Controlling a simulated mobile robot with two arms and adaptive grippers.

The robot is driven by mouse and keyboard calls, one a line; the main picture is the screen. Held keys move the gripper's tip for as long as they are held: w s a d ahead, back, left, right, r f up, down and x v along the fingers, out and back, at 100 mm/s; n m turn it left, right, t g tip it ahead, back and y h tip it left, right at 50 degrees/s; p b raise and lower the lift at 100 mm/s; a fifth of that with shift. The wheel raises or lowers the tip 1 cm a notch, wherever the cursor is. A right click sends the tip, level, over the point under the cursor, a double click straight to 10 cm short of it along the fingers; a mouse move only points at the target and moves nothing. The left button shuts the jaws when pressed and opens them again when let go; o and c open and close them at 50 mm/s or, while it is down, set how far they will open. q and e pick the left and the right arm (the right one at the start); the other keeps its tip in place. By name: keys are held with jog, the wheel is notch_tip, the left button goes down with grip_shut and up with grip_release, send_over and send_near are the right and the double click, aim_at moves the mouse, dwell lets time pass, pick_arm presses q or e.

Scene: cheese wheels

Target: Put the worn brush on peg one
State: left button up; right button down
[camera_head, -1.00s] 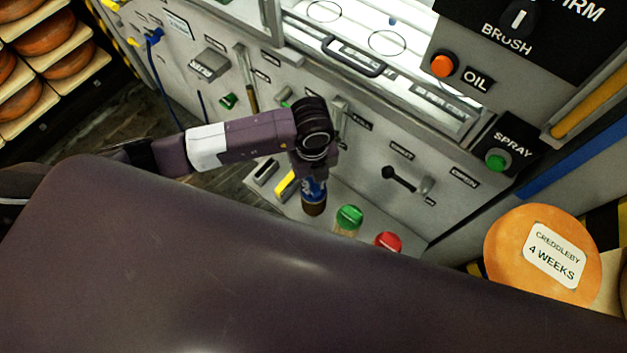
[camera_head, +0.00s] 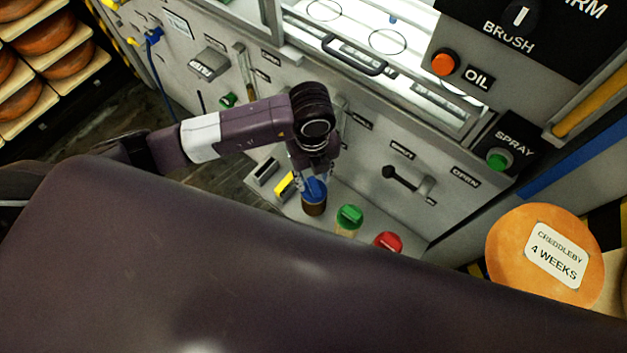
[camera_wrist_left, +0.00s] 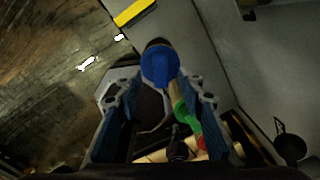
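A round blue-topped brush (camera_head: 314,190) with a brown lower part stands upright on the grey ledge below the machine panel. My left gripper (camera_head: 312,174) is just above it, pointing down. In the left wrist view, the open fingers of my left gripper (camera_wrist_left: 160,90) are apart, and the blue top (camera_wrist_left: 160,64) lies just beyond their tips. A green-topped brush (camera_head: 348,217) and a red-topped one (camera_head: 388,242) stand to its right. I cannot tell which brush is worn. Labelled fittings line the panel, but I cannot read a peg number. My right gripper is not in view.
A lever (camera_head: 398,177) sticks out of the panel on the right. A cheese wheel (camera_head: 510,255) labelled Creddleby stands at the right. Cheese racks (camera_head: 60,75) stand far left.

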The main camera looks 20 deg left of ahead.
pick_arm(q)
notch_tip(320, 180, up, 8)
dwell(0.8)
